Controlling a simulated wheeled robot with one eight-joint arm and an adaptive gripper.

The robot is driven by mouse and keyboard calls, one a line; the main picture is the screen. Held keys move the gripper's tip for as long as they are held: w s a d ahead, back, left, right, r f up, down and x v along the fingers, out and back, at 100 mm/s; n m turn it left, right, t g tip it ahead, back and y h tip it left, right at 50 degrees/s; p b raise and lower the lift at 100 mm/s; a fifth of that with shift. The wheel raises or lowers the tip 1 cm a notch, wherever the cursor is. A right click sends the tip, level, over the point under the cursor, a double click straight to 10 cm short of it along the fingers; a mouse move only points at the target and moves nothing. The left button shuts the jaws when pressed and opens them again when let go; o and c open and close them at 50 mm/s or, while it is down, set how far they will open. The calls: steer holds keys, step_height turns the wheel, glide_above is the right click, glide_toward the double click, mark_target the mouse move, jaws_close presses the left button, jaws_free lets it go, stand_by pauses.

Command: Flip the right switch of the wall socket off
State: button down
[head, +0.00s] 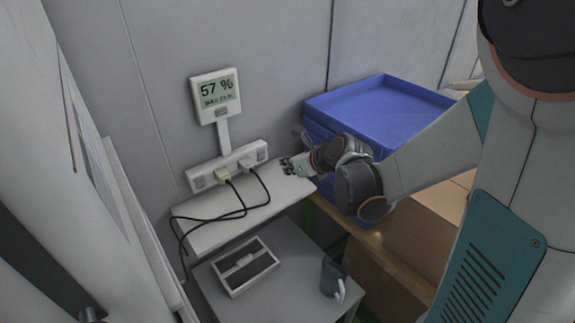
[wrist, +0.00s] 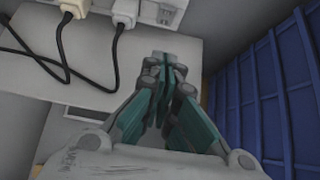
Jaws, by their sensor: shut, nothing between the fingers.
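The white wall socket strip (head: 228,168) is fixed to the grey wall above a white shelf. Two plugs with black cables sit in its middle, a beige plug (head: 222,174) and a white plug (head: 244,166). The right switch (head: 261,153) is at the strip's right end; it also shows at the top of the wrist view (wrist: 165,14). The left switch (head: 199,182) is at the other end. My gripper (head: 287,165) is shut and empty, to the right of the strip and apart from the right switch. In the wrist view its closed fingers (wrist: 163,62) point towards the strip's right end.
A display reading 57 % (head: 216,97) is mounted above the strip. Stacked blue crates (head: 372,98) stand to the right, close to my arm. Black cables (head: 215,217) hang over the white shelf (head: 205,234). A grey mug (head: 331,277) and a small tray (head: 244,267) are below.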

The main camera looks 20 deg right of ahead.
mark_target(262, 158)
steer(key=b+x, duration=0.2)
steer(key=x, duration=0.5)
steer(key=shift+f, duration=0.1)
steer(key=shift+w+a+b, duration=0.15)
steer(key=shift+w+b, duration=0.05)
steer(key=shift+w, duration=0.35)
steer(key=shift+w+a+b, duration=0.15)
steer(key=shift+w+a, duration=0.05)
steer(key=shift+w, duration=0.4)
steer(key=shift+w+a+r, duration=0.2)
steer(key=shift+w+r, duration=0.15)
steer(key=shift+w, duration=0.4)
steer(key=shift+w+a+r, duration=0.2)
steer(key=shift+w+r, duration=0.1)
steer(key=shift+w, duration=0.1)
steer(key=shift+r, duration=0.1)
